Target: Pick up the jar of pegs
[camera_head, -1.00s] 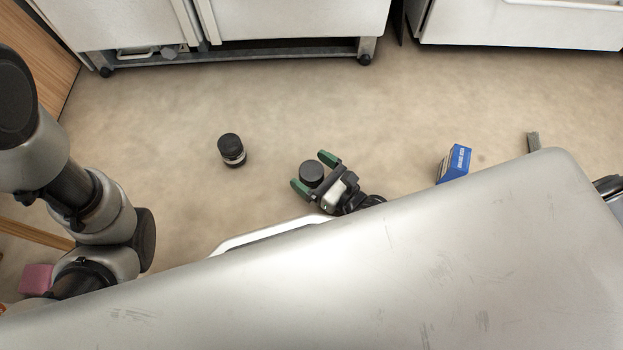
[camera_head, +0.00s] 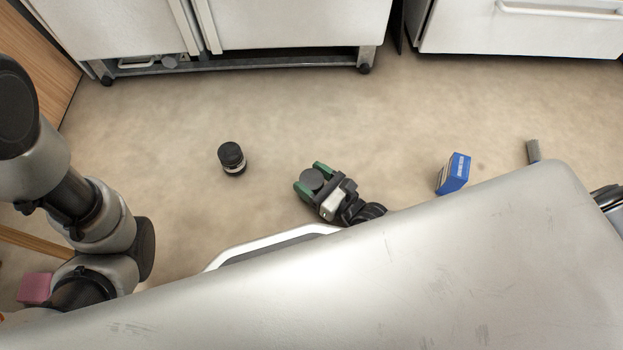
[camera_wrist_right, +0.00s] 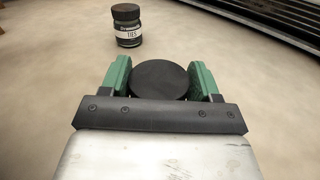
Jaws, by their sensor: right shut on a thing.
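A jar with a round black lid (camera_head: 312,180) is between the green fingers of my right gripper (camera_head: 311,181). In the right wrist view the lid (camera_wrist_right: 159,80) fills the space between the fingers (camera_wrist_right: 160,80), which press on both sides of it. The jar's body and any label are hidden under the lid, so I cannot tell its contents. A second black-lidded jar (camera_head: 232,158) stands upright on the floor to the left. In the wrist view this jar (camera_wrist_right: 127,26) has a white label reading "TIES". My left arm is at the left; its gripper is not visible.
A blue box (camera_head: 454,172) and a small grey block (camera_head: 533,150) are on the floor to the right. A pink block (camera_head: 35,288) is at lower left. White cabinets (camera_head: 290,22) stand along the back. The floor between is clear.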

